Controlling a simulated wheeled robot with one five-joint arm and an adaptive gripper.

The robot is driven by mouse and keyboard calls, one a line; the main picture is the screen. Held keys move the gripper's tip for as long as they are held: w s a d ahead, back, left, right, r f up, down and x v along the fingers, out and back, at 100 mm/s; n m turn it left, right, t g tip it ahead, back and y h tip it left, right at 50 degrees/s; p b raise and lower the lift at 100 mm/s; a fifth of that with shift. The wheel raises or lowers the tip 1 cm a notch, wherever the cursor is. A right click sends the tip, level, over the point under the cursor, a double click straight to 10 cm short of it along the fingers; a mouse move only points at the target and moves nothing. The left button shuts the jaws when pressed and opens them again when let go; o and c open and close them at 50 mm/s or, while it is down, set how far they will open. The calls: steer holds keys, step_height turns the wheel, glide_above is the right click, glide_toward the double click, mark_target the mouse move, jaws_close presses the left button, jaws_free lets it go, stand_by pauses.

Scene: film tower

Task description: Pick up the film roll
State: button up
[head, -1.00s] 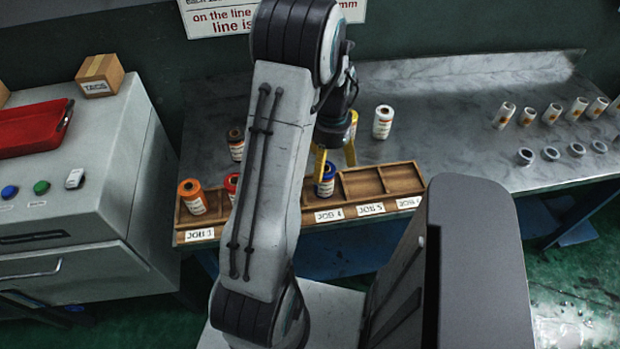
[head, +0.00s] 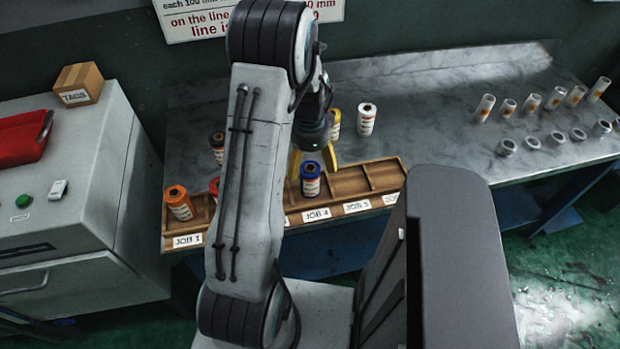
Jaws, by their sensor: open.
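Several labelled film rolls show in the head view; the picture does not tell which one is meant. The blue roll (head: 311,182) stands upright in the rack at JOB 4. The orange roll (head: 179,203) stands at JOB 1, and the red roll (head: 214,186) is partly hidden by my arm. On the bench behind stand a white roll (head: 366,119), a yellow roll (head: 334,123) partly hidden by my wrist, and a dark roll (head: 217,147). My gripper (head: 313,161) is open, with its yellow fingers pointing down around or just behind the blue roll's top; contact is unclear.
The wooden rack (head: 370,180) has empty compartments to the right of the blue roll. Clear tubes (head: 532,103) and grey rings (head: 532,141) stand on the right of the marble bench (head: 430,110). A grey cabinet (head: 70,180) with a TAGS box (head: 78,83) is at left.

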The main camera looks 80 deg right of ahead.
steer(key=shift+f+p, duration=0.65)
steer(key=shift+f, duration=1.95)
steer(key=c, duration=1.4)
steer(key=shift+o, duration=0.2)
steer(key=shift+r, duration=0.1)
